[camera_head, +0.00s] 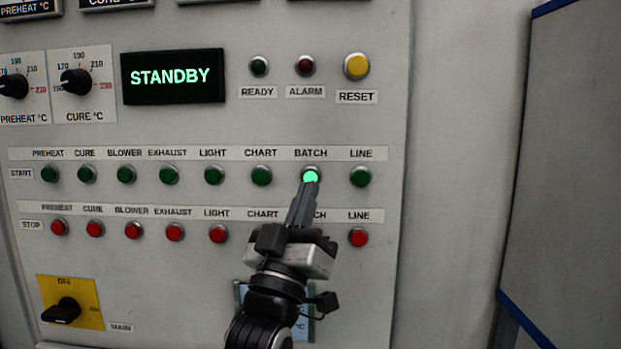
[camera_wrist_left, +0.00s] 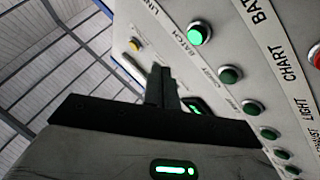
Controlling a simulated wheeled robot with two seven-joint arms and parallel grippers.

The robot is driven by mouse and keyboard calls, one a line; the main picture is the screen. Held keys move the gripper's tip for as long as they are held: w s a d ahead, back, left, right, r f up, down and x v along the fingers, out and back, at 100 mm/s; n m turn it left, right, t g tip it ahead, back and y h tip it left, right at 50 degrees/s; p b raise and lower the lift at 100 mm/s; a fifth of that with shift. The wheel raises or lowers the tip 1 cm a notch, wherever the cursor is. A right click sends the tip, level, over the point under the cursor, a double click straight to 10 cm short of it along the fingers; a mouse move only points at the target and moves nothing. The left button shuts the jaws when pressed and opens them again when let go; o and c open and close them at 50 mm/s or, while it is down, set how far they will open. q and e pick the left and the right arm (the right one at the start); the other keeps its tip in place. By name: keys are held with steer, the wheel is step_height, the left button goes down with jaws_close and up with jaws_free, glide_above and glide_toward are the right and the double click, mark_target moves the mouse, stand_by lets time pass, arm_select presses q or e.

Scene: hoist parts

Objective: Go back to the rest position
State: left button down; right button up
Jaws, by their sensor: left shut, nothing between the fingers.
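My left gripper (camera_head: 309,187) is shut and empty, its fingertips pointing up at the green BATCH start button (camera_head: 311,177) in the head view. That button is lit bright green. In the left wrist view the shut fingers (camera_wrist_left: 162,85) show below and left of the lit BATCH button (camera_wrist_left: 199,33), with a visible gap in that picture. Whether the tips touch the button cannot be told. My gripper and wrist hide the BATCH stop button and part of the CHART stop button's surroundings. My right gripper is not in view.
The grey control panel (camera_head: 200,275) fills the left and middle. Its display (camera_head: 173,77) reads STANDBY. Rows of green start and red stop buttons surround my gripper. A yellow RESET button (camera_head: 356,66) and a MAIN switch (camera_head: 62,311) stick out. A blue-edged grey panel (camera_head: 570,170) stands at right.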

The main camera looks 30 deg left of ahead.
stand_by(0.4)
arm_select(q)
steer(key=w+d+f+m+g+h, duration=0.1)
steer(key=d+f+m+g+h, duration=0.25)
steer(key=f, duration=0.95)
steer(key=d+f+m+g+h, duration=0.3)
steer(key=d+f+g, duration=0.1)
steer(key=f, duration=0.9)
steer(key=s+d+f+m+g+h, duration=0.1)
steer(key=s+d+f+g, duration=0.2)
steer(key=s+f, duration=0.5)
steer(key=s+d+f+m+g+h, duration=0.1)
steer(key=s+d+f+g, duration=0.2)
steer(key=f, duration=1.1)
steer(key=s+g, duration=0.2)
steer(key=s, duration=0.3)
steer(key=shift+s+d+f+m, duration=0.25)
steer(key=shift+d+f+m, duration=0.05)
steer(key=shift+f+m, duration=0.05)
steer(key=shift+w+h, duration=0.1)
steer(key=shift+h, duration=0.25)
